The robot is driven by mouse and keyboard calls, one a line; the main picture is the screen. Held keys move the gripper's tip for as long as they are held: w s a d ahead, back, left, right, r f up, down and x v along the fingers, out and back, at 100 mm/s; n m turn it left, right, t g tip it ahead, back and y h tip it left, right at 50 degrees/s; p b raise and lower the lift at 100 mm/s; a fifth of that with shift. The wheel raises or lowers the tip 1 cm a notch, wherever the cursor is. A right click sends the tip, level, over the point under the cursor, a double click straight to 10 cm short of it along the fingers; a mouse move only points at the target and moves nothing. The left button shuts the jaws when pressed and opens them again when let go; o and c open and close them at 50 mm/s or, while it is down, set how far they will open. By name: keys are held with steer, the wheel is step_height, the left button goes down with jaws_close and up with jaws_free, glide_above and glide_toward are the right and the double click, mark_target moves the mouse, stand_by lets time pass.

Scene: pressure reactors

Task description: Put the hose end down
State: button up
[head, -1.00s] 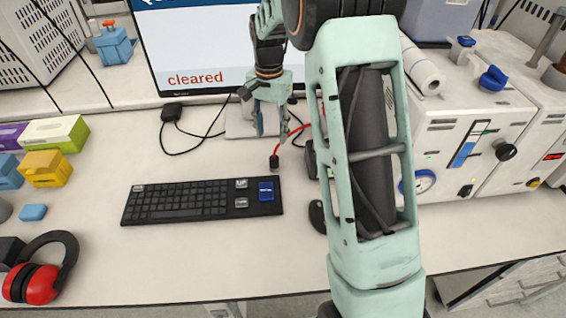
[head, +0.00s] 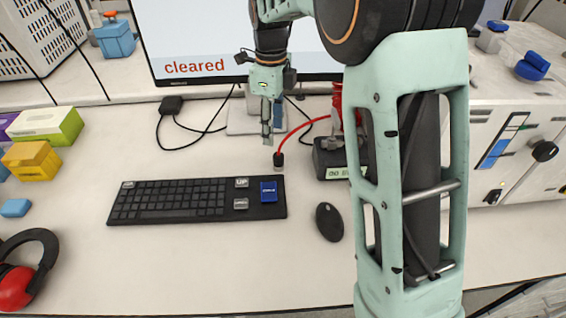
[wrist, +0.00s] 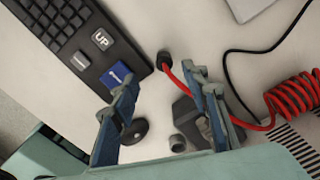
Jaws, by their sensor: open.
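The red hose has a dark end (head: 278,160) that rests on the white worktop, just right of the keyboard's top right corner. The dark end also shows in the wrist view (wrist: 164,60), just beyond my fingertips. My gripper (head: 267,136) is open and empty, seen nearly edge-on in the head view. In the wrist view my gripper (wrist: 160,78) has its two blue fingers spread wide, with nothing between their tips. The red hose runs right from its end to a red coil (wrist: 295,97). My arm hides part of the coil in the head view.
A black keyboard (head: 190,201) with a blue key lies left of the hose end. A mouse (head: 329,221) and a dark device with a lit display (head: 330,160) are to the right. A monitor (head: 215,45) stands behind.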

glide_above(278, 155)
steer(key=f, duration=0.2)
steer(key=a+f, duration=0.1)
steer(key=f, duration=0.1)
steer(key=shift+f, duration=0.35)
steer(key=shift+d+f, duration=0.2)
steer(key=shift+f, duration=0.65)
steer(key=shift+d+f, duration=0.15)
steer(key=shift+f, duration=0.75)
steer(key=shift+d+f, duration=0.2)
steer(key=shift+f, duration=0.65)
jaws_close()
